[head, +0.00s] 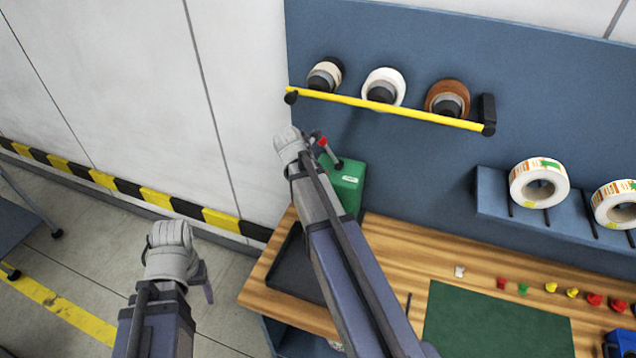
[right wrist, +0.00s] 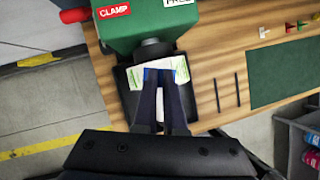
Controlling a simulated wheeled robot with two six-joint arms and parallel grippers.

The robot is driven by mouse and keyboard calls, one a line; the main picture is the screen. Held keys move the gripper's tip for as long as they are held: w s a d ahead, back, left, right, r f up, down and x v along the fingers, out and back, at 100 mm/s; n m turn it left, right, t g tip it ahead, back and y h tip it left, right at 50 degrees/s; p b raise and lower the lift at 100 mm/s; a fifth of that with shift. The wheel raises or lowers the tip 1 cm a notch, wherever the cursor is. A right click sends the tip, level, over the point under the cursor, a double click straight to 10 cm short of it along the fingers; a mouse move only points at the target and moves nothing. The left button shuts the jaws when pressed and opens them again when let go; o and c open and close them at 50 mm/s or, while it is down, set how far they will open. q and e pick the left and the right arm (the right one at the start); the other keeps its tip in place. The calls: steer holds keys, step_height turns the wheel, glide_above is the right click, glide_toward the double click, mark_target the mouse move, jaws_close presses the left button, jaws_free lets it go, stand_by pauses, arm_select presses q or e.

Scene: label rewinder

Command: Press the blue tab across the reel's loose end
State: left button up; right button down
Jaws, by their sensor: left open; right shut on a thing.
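The green rewinder (head: 347,180) stands at the back left of the wooden bench, partly behind my right arm. In the right wrist view its green body (right wrist: 148,18) carries a CLAMP label. A white reel with green print (right wrist: 179,68) sits in front of the dark hub. My right gripper (right wrist: 160,78) is shut with its fingertips at the reel. The blue tab (right wrist: 152,74) shows between the fingertips, against the reel; whether it touches is unclear. The reel's loose end is not clear. My left gripper (head: 204,285) is open and empty, left of the bench over the floor.
A red-knobbed lever (head: 322,142) sticks up at the rewinder. A black tray (head: 290,268) lies on the bench. A yellow bar (head: 390,110) runs before several wall reels. A green mat (head: 495,325), small coloured pieces and shelf reels (head: 539,183) are at right.

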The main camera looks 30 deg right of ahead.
steer(key=shift+s+d+f+b, duration=0.1)
steer(key=shift+s+f+b, duration=0.05)
steer(key=shift+f+b, duration=1.65)
steer(key=shift+f, duration=0.3)
stand_by(0.4)
steer(key=c, duration=0.9)
jaws_free()
steer(key=shift+r, duration=0.1)
steer(key=p+v, duration=0.7)
steer(key=shift+s+r, duration=0.1)
steer(key=shift+r, duration=0.2)
